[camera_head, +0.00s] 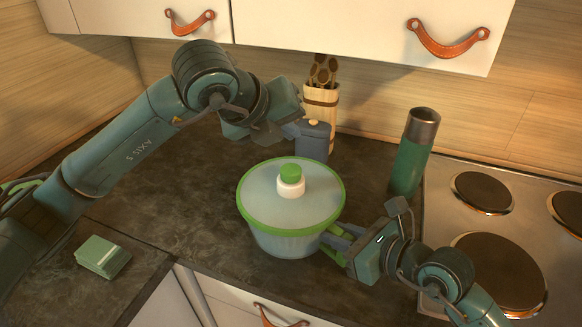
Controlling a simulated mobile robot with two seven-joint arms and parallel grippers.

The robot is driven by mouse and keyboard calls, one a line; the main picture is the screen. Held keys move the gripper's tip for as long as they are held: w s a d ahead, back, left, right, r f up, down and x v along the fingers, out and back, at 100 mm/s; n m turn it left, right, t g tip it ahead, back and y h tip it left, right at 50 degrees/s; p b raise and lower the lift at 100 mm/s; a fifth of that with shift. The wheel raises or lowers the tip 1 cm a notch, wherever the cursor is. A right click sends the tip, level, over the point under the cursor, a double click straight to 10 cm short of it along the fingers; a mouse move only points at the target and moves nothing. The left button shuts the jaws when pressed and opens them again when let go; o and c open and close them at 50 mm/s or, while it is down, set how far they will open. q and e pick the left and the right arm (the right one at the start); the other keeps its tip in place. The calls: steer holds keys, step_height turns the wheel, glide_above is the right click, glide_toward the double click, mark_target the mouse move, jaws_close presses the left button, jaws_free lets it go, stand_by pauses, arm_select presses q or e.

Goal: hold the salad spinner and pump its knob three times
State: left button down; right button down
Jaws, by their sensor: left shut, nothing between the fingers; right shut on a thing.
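The salad spinner (285,243) stands upright on the dark counter, with a translucent bowl and a pale lid with a green rim. Its white and green knob (290,175) stands up from the middle of the lid.
A blue-grey canister (314,143) and a wooden utensil holder (321,108) stand behind the spinner. A green bottle (411,155) stands right, beside the stove (445,215). Green sponges or cloths (102,256) lie at left. Cabinets (350,28) hang above.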

mark_target(287, 172)
stand_by(0.3)
arm_select(q)
step_height(287, 172, up, 4)
steer(key=shift+f, duration=0.1)
stand_by(0.3)
steer(key=shift+f, duration=4.4)
steer(key=shift+f, duration=0.4)
